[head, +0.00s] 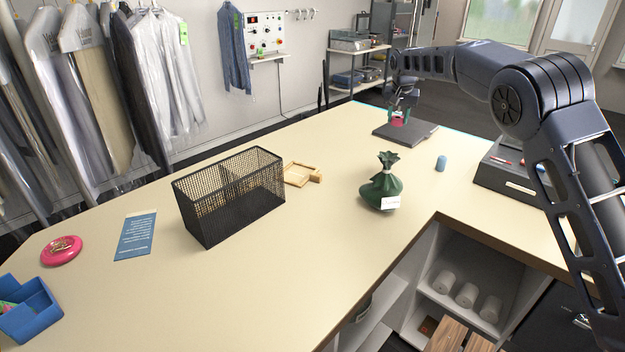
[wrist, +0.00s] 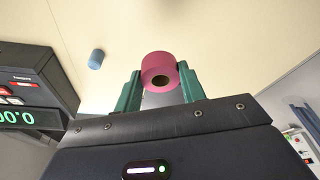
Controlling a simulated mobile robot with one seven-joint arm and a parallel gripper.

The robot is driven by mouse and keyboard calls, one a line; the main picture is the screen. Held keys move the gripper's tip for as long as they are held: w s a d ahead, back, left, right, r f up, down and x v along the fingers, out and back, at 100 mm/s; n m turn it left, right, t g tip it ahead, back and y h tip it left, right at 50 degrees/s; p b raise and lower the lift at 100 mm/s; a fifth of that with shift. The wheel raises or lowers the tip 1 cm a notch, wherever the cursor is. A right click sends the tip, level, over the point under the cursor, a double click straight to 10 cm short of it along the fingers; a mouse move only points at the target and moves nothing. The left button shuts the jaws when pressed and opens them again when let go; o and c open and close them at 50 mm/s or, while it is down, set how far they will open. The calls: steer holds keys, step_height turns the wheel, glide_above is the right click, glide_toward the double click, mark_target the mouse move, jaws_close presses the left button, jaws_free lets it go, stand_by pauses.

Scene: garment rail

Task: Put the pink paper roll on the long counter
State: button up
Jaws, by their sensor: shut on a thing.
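The pink paper roll (wrist: 160,68) is a short cylinder with a dark core hole, held between the two green fingertips of my gripper (wrist: 160,88) in the wrist view. In the head view my gripper (head: 399,114) is at the far part of the long counter (head: 320,131), with the pink roll (head: 397,121) small between its fingers. The roll appears over the dark flat plate (head: 420,135) on the counter. I cannot tell whether it touches the plate. The counter has a pale cream top.
A blue cylinder (head: 441,163), a green tied bag (head: 381,185) and a dark box (head: 510,172) stand on the counter near the plate. A black mesh basket (head: 232,197) and a wooden tray (head: 300,174) are left. Bare counter lies between the tray and the plate.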

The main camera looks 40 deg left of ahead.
steer(key=n, duration=0.1)
glide_above(357, 173)
steer(key=d, duration=0.1)
steer(key=shift+n, duration=0.3)
steer(key=f, duration=1.3)
steer(key=s+f, duration=0.1)
steer(key=f, duration=0.6)
steer(key=shift+a+f, duration=0.15)
steer(key=o, duration=1)
steer(key=shift+f, duration=0.1)
steer(key=shift+c, duration=0.2)
steer(key=v, duration=1.2)
steer(key=shift+w, duration=0.2)
